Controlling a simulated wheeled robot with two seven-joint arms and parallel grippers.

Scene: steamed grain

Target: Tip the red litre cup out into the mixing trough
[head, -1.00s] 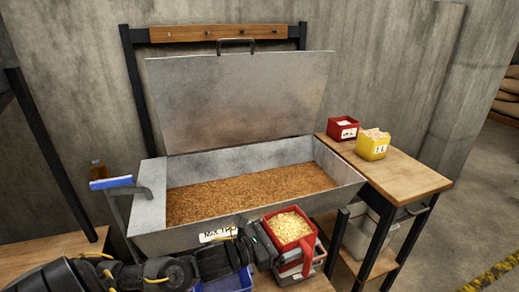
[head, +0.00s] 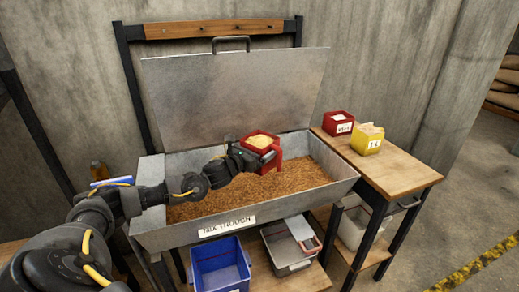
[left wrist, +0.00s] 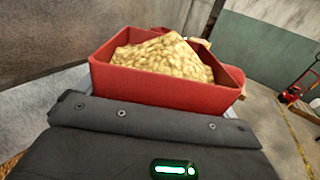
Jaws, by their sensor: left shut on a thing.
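The red litre cup (head: 262,144) is held above the grain in the metal mixing trough (head: 345,187). It is roughly upright, with pale flaked grain heaped in it, as the left wrist view shows the cup (left wrist: 165,90) and grain (left wrist: 165,55) closely. My left gripper (head: 262,158) is shut on the cup; its fingertips are mostly hidden by the cup. The trough's lid (head: 235,95) stands open behind. Brown grain (head: 300,178) covers the trough floor. My right gripper is in neither view.
A wooden side table (head: 405,175) on the right bears another red cup (head: 338,123) and a yellow cup (head: 367,139). Below the trough are a blue bin (head: 220,268) and a grey bin (head: 283,255) with a scoop-like item at its edge.

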